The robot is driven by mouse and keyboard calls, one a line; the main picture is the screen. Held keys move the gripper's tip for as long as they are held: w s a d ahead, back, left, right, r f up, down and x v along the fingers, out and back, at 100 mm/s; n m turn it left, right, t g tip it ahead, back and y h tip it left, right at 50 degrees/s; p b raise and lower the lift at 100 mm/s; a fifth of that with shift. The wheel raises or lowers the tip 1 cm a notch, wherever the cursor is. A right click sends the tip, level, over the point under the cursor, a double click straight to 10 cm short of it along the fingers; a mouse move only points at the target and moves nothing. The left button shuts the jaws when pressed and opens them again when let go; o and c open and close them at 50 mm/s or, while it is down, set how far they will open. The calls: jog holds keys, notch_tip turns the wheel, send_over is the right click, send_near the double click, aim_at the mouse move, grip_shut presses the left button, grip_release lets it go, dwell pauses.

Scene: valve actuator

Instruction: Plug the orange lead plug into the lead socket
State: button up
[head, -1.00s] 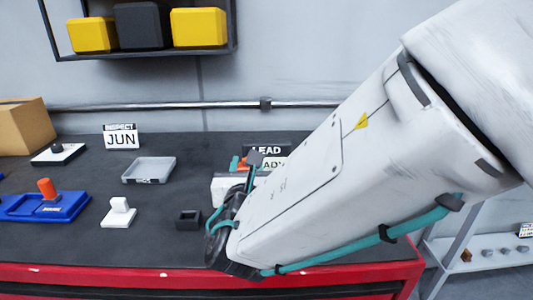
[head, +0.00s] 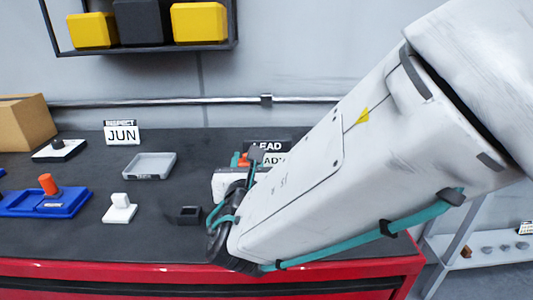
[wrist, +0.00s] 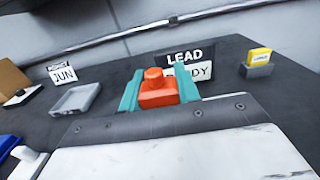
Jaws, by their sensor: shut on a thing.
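The orange lead plug (wrist: 158,92) is between the two teal fingers of my gripper (wrist: 159,91) in the wrist view, and the fingers are shut on it. In the head view a bit of orange (head: 243,161) shows beside a teal finger, and my arm covers most of the gripper. A white block (head: 226,184) stands under it in front of the LEAD sign (head: 267,147); it may be the lead socket. The socket opening is hidden, so I cannot tell whether the plug is in it. The sign's lower panel, partly covered, ends in "ADY".
A small black holder (head: 189,215), a white block with a knob (head: 119,208), a grey tray (head: 151,166) and a blue base with an orange peg (head: 47,185) stand to the left. A yellow block (wrist: 260,57) stands right of the sign in the wrist view.

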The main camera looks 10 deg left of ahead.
jog(key=shift+f, duration=1.45)
jog(key=o, duration=1.1)
jog(key=shift+s, duration=0.1)
jog(key=v, duration=0.7)
jog(key=shift+s, duration=0.35)
